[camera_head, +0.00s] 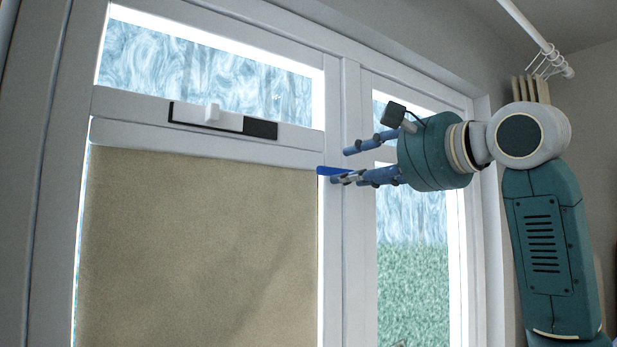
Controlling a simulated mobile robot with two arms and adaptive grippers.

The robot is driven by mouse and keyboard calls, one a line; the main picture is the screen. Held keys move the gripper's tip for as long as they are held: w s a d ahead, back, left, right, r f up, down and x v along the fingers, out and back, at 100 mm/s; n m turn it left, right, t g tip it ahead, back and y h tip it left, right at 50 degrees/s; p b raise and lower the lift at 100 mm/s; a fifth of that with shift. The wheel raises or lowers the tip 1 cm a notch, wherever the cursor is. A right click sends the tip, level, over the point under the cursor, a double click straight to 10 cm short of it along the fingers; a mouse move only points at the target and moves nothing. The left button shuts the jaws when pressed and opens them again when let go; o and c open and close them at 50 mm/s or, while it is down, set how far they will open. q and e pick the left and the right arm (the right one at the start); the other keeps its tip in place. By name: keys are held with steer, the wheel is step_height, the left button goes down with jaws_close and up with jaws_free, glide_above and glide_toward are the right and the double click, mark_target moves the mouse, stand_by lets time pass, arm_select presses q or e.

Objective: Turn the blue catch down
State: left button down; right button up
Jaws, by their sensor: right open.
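The blue catch (326,171) is a small flat lever on the window frame, at the right edge of the left sash. It points roughly sideways, and its right end is hidden by a fingertip. My right gripper (343,166) comes in from the right with its blue fingers pointing left. Its fingers are open, one above the other. The lower fingertip is at the catch in the picture; I cannot tell whether they touch. My left gripper is not in view.
A white slider on a black plate (262,128) sits on the upper cross rail of the window. A tan panel (200,250) fills the left sash below it. A curtain rod with rings (548,58) runs at the top right.

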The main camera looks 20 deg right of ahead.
mark_target(330, 174)
steer(key=w+p, duration=0.3)
steer(key=w, duration=0.1)
steer(key=shift+w+a+r+p, duration=0.1)
steer(key=shift+a+r+p, duration=0.2)
steer(key=shift+r, duration=0.1)
steer(key=x, duration=0.1)
steer(key=p+x, duration=0.1)
steer(key=x, duration=0.1)
steer(key=shift+w+a+f, duration=0.2)
steer(key=shift+w+a, duration=0.05)
steer(key=shift+a, duration=0.05)
steer(key=shift+w+a+f+p, duration=0.1)
steer(key=shift+w+a+p, duration=0.1)
steer(key=shift+w+p, duration=0.25)
steer(key=shift+s+d, duration=0.1)
steer(key=shift+d, duration=0.05)
steer(key=c, duration=1)
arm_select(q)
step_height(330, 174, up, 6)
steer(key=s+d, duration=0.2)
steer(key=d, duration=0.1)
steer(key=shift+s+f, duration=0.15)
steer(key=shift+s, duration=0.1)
arm_select(e)
jaws_close()
